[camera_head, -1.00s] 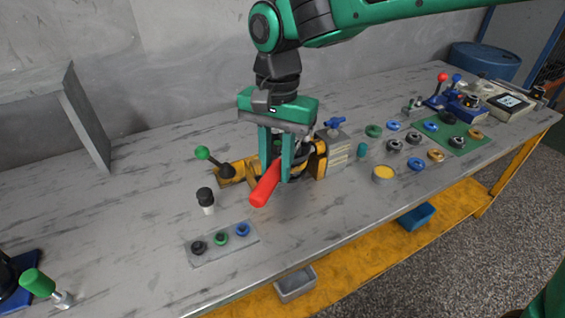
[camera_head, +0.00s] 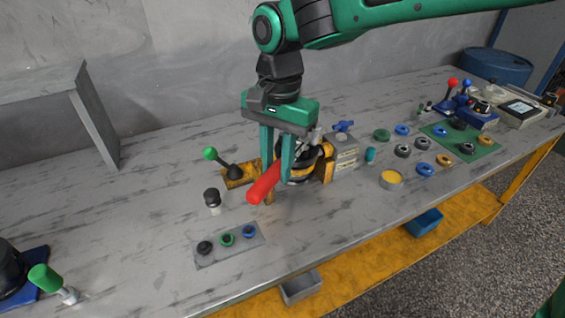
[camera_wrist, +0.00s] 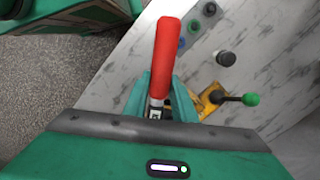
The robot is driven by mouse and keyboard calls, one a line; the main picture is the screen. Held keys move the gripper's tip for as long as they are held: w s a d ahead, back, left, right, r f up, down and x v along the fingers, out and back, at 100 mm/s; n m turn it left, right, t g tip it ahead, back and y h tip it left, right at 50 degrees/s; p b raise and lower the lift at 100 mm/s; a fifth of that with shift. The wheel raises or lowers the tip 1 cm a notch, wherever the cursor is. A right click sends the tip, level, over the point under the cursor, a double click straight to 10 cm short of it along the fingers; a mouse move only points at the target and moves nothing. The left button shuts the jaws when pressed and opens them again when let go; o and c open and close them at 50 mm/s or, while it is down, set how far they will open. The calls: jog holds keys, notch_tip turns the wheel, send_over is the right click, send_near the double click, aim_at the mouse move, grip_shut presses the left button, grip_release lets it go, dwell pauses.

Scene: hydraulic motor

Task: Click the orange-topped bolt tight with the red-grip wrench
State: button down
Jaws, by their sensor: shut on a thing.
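My gripper (camera_head: 277,172) is shut on the red-grip wrench (camera_head: 264,184), seen in the head view at the middle of the bench. The red handle points down and left toward the front of the bench. In the wrist view the wrench (camera_wrist: 166,58) stands between my fingers, grip end away from the palm. The hydraulic motor (camera_head: 300,165), black and silver in a yellow holder, is just behind and right of my fingers. The wrench's working end is mostly hidden by my gripper. I cannot make out the orange-topped bolt in either view.
A green-knobbed lever (camera_head: 211,154) and a black-capped part (camera_head: 212,196) stand left of the motor. A grey plate (camera_head: 214,255) with three rings lies in front. Several rings lie farther right.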

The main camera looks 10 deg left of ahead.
jog(key=shift+w+a+f+m, duration=0.1)
jog(key=shift+w+a+m, duration=0.4)
jog(key=shift+a+m, duration=0.15)
jog(key=shift+s+d, duration=0.1)
jog(key=shift+d, duration=0.1)
dwell(0.4)
